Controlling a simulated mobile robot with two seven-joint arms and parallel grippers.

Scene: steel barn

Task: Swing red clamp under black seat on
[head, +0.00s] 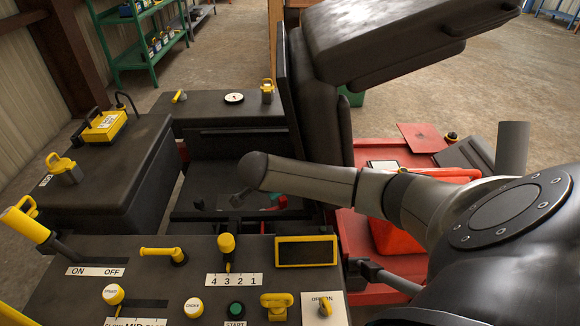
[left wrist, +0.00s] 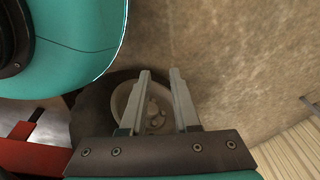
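The black seat (head: 312,98) stands right of centre in the head view, with a large black padded part (head: 385,40) tilted above it. A small red piece (head: 282,202) shows low in front of the seat, beside a green one; I cannot tell whether it is the red clamp. My right arm crosses in front of the seat's lower part and hides some of it. My right gripper cannot be made out. My left gripper (left wrist: 160,78) is open and empty in the left wrist view, with its fingers apart in front of a dark wheel (left wrist: 90,110).
A black control panel (head: 205,268) with yellow levers and knobs fills the front. Black boxes (head: 95,180) stand at the left. A red deck (head: 372,152) with an orange-red container (head: 395,238) lies at the right. Concrete floor is open behind, with a green shelf (head: 140,50) at the back left.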

